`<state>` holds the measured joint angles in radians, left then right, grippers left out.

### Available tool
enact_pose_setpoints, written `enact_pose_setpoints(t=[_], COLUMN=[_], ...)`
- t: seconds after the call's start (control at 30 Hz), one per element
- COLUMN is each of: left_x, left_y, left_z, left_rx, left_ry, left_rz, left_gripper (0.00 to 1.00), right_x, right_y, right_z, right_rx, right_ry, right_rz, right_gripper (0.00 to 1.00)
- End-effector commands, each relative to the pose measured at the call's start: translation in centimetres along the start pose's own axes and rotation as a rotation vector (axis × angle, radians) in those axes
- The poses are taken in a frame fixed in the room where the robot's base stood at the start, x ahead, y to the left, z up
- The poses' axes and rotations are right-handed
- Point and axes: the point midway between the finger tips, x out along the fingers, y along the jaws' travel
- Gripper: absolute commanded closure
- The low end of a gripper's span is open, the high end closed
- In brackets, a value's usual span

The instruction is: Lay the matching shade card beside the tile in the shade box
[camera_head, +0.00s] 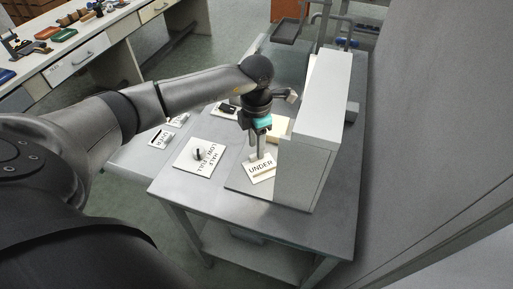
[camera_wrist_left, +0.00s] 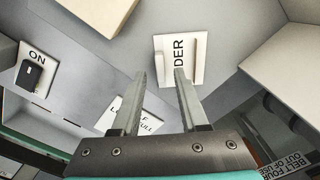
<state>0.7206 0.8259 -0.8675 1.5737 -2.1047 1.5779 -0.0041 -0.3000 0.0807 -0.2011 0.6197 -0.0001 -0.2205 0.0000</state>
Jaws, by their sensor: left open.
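My left gripper (camera_head: 257,156) points down over the left part of the grey table, just above a white plate marked UNDER (camera_head: 261,169). In the left wrist view its two fingers (camera_wrist_left: 160,73) are apart, with nothing between them. The plate also shows there (camera_wrist_left: 197,72), beyond the fingertips, with a raised pale bar on it. A light grey box (camera_head: 310,135), likely the shade box, stands right of the gripper. A cream flat piece (camera_head: 279,127) lies behind the gripper by the box; I cannot tell whether it is the tile or a card. My right gripper is not in view.
A white plate marked LOW, HALF, FULL with a dark knob (camera_head: 199,155) lies left of the gripper. A dark tray on a stand (camera_head: 287,31) is at the back.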

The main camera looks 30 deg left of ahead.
Motion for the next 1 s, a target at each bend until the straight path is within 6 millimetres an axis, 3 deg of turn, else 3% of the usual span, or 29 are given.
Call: enact_pose_setpoints(t=[0.2,0.4,0.6,1.0], left_x=[-5.3,-8.4,-9.6,-9.6], left_y=[0.1,0.1,0.0,0.0], left_z=[0.1,0.1,0.0,0.0], left_rx=[0.000,0.000,-0.001,-0.001], left_ry=[-0.004,-0.003,0.000,0.000], left_rz=[0.002,0.002,0.001,0.000], left_gripper=[0.56,0.56,0.56,0.56], right_x=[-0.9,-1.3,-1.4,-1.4], right_y=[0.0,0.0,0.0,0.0], right_z=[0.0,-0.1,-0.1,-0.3], right_rx=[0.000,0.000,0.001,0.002], right_ry=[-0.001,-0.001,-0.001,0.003], right_rz=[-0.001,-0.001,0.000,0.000], right_gripper=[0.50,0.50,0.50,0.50])
